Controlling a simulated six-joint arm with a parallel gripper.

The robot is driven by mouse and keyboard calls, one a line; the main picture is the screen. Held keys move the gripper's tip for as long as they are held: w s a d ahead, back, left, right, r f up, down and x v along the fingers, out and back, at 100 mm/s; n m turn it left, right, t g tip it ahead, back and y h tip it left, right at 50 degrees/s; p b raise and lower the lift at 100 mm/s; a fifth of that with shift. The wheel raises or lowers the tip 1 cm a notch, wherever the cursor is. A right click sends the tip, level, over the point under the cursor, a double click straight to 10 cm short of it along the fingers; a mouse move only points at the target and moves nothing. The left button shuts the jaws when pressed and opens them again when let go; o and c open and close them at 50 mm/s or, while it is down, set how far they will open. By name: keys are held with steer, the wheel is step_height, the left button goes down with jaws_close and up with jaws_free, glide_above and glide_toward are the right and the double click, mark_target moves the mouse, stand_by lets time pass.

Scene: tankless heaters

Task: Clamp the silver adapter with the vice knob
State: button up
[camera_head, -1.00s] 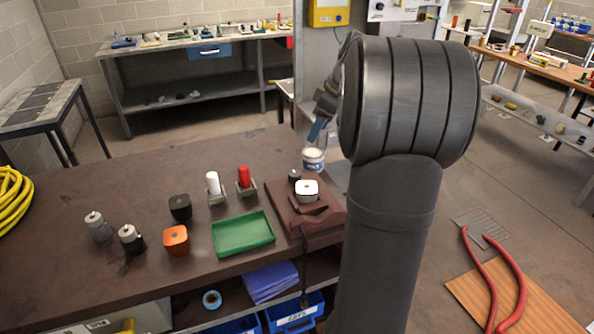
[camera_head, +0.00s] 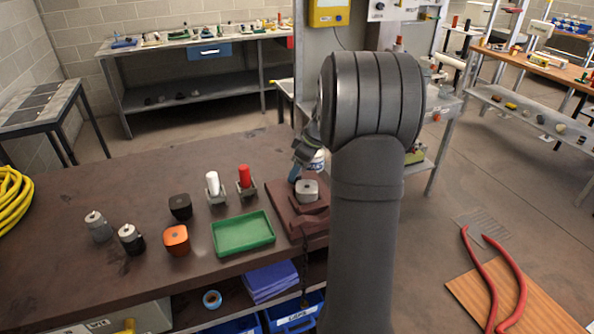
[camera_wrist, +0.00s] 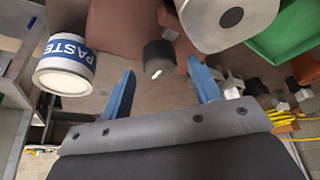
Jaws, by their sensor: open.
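The silver adapter (camera_head: 307,190), a rounded block, sits in the dark red vice (camera_head: 285,199) near the bench's right end. It also shows in the wrist view (camera_wrist: 205,25), with a dark round spot on its face. The vice knob (camera_wrist: 159,57), a small dark cylinder with a pale spot on its end, shows beside the adapter in the wrist view. My gripper (camera_wrist: 162,73) is open and empty, its two blue fingers apart on either side of the knob, seemingly short of it. In the head view my gripper (camera_head: 295,172) hangs just behind the adapter, and the knob is hidden there.
A white paste tub (camera_wrist: 65,65) stands close by the left finger. A green tray (camera_head: 243,233) lies left of the vice. White (camera_head: 213,184) and red (camera_head: 245,178) pieces in holders, black and orange blocks, and two grey cylinders stand further left. The back of the bench is clear.

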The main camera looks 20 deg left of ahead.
steer(key=shift+a+f, duration=0.25)
steer(key=shift+f, duration=0.4)
steer(key=c, duration=1)
